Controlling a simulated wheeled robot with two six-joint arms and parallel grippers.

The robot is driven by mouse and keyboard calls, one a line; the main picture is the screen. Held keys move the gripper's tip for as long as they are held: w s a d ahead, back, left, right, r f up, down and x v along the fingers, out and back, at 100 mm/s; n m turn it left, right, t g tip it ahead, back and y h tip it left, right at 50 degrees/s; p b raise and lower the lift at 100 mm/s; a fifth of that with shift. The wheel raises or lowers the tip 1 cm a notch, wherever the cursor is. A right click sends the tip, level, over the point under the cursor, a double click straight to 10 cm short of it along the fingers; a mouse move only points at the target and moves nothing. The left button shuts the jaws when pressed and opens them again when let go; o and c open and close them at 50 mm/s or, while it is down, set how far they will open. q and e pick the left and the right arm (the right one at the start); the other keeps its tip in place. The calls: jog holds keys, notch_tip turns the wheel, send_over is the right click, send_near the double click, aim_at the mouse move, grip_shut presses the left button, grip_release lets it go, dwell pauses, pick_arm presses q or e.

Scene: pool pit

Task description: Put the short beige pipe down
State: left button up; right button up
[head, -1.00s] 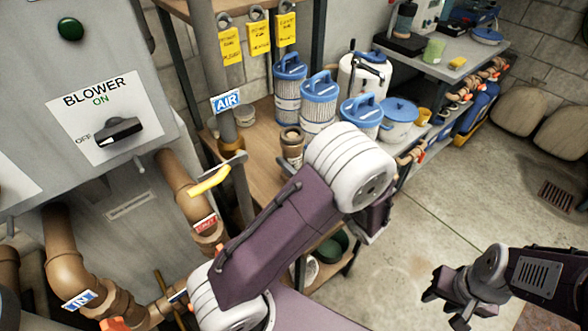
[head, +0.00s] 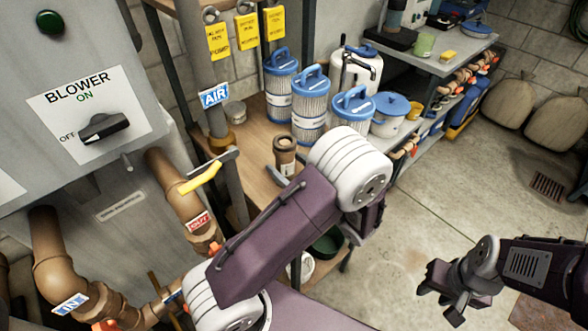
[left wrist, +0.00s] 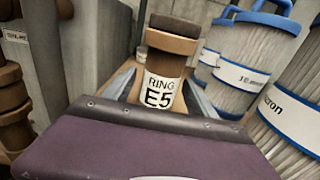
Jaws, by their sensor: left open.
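The short beige pipe (head: 285,152), brown with a dark top, stands upright on the wooden shelf in the head view. In the left wrist view the pipe (left wrist: 163,75) carries a white label reading "RING E5". My left gripper (left wrist: 158,92) is open, with one finger on each side of the pipe's lower part and a gap showing. In the head view my left arm hides most of this gripper; a grey finger (head: 278,177) shows just in front of the pipe. My right gripper (head: 445,292) hangs over the floor at the lower right, empty, its fingers apart.
Blue-topped filter cartridges (head: 312,105) stand right behind the pipe, with a blue-lidded white pot (head: 388,118) further right. A grey post with an AIR label (head: 214,95) and a yellow-handled valve (head: 202,178) stand left.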

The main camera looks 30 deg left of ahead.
pick_arm(q)
jog(key=v, duration=1.2)
